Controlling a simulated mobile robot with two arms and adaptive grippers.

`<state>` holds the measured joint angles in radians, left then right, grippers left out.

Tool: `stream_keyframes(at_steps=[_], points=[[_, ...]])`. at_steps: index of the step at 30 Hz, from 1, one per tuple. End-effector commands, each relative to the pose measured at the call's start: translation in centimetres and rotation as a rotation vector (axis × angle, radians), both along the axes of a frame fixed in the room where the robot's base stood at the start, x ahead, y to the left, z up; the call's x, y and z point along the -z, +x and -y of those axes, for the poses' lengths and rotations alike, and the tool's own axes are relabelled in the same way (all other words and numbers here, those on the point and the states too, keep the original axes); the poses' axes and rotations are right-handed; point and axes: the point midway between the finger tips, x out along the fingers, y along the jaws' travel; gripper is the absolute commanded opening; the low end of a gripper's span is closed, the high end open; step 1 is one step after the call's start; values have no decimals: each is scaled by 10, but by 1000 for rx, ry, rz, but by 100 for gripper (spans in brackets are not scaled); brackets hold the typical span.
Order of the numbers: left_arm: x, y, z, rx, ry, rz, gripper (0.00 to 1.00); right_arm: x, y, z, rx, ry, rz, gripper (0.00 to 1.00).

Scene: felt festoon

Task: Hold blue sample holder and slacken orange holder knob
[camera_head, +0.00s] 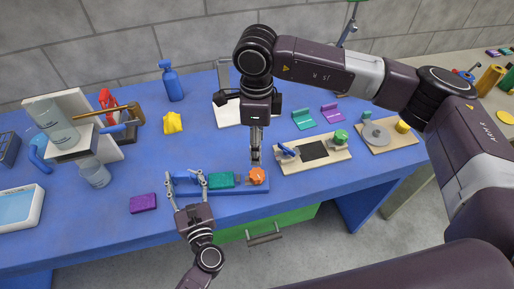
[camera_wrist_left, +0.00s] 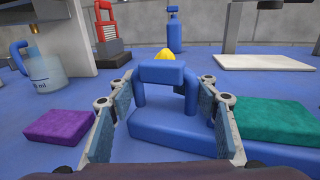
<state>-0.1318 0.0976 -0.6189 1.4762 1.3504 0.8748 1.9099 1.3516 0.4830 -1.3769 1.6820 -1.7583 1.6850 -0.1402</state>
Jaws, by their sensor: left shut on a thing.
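The blue sample holder (camera_head: 240,190) lies along the front of the blue table, with a teal block (camera_head: 221,179) on it and an orange knob (camera_head: 257,175) at its right end. My left gripper (camera_head: 187,178) is at the holder's left end, its fingers on either side of the blue arched handle. In the left wrist view, the handle (camera_wrist_left: 162,74) stands upright between the fingers, and the orange knob is out of view. My right gripper (camera_head: 255,155) points down just above the orange knob. Its fingers look close together, but whether they touch the knob is unclear.
A purple block (camera_head: 143,203) lies left of the holder. A wooden board (camera_head: 288,164) with a green knob lies to its right. A blue bottle (camera_head: 171,83), a yellow object (camera_head: 173,122) and a beaker (camera_head: 95,174) stand farther back or left.

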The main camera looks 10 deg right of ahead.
Motion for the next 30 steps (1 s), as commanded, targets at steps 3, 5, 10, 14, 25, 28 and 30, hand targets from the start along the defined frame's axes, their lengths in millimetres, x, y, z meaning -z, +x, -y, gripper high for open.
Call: stream_keyframes(at_steps=[3, 5, 10, 14, 25, 28, 30], points=[[1, 0, 1, 1, -3, -2, 17, 0, 0, 0, 0, 0, 0, 50], [1, 0, 1, 1, -3, -2, 17, 0, 0, 0, 0, 0, 0, 50], [1, 0, 1, 1, -2, -2, 17, 1, -3, -1, -84, 4, -4, 50], [1, 0, 1, 1, -2, -2, 17, 1, -6, -1, -212, 5, -4, 50], [1, 0, 1, 1, -2, -2, 17, 38, -8, -1, -304, 5, -6, 50], [1, 0, 1, 1, -2, -2, 17, 59, -8, -1, -303, 5, -6, 50], [1, 0, 1, 1, -2, -2, 17, 73, -8, -1, -302, 5, -6, 50]])
